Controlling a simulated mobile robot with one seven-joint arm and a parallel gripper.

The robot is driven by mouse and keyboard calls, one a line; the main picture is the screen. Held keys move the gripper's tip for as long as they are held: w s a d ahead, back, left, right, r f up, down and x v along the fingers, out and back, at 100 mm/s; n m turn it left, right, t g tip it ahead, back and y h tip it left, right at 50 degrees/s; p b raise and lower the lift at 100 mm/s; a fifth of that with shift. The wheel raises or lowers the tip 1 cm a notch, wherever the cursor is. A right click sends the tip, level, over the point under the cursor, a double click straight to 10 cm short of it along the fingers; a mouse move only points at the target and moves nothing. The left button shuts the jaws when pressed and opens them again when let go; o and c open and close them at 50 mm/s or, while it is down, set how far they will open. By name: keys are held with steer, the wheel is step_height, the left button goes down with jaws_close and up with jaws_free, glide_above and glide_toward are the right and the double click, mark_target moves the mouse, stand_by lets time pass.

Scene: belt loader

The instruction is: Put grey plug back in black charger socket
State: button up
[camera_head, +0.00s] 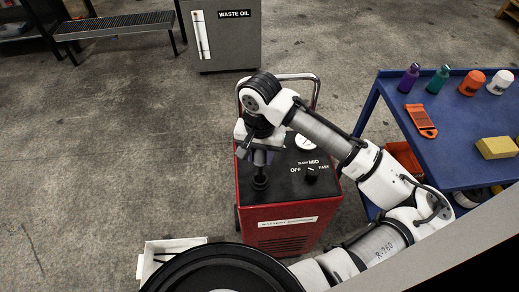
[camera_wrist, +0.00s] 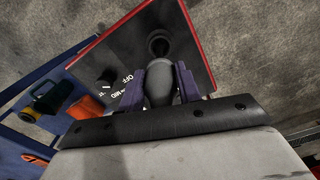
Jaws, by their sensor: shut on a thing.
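The charger (camera_head: 285,212) is a red cabinet with a black top panel and a dark round socket (camera_head: 260,182) on the left of that panel. My gripper (camera_head: 259,150) is above the socket, shut on the grey plug (camera_head: 260,158). In the wrist view the plug (camera_wrist: 159,88) sits between my two purple fingers, its narrow end pointing towards the socket (camera_wrist: 158,45). The plug appears nearly upright over the socket. I cannot tell whether its tip touches or enters the socket.
The charger top also has a dial (camera_head: 311,176) and a round gauge (camera_head: 305,142); a metal handle (camera_head: 317,90) rises behind. A blue table (camera_head: 455,130) with bottles, an orange tool and a yellow block stands right. A grey waste oil cabinet (camera_head: 230,45) stands behind.

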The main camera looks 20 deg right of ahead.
steer(key=shift+s+a, duration=0.1)
steer(key=shift+f+b, duration=1.9)
steer(key=shift+f, duration=1.15)
steer(key=shift+f+b, duration=0.95)
steer(key=shift+f, duration=0.5)
steer(key=shift+r, duration=0.1)
steer(key=o, duration=1.3)
steer(key=shift+c, duration=0.2)
step_height(320, 180, up, 14)
steer(key=shift+f, duration=0.1)
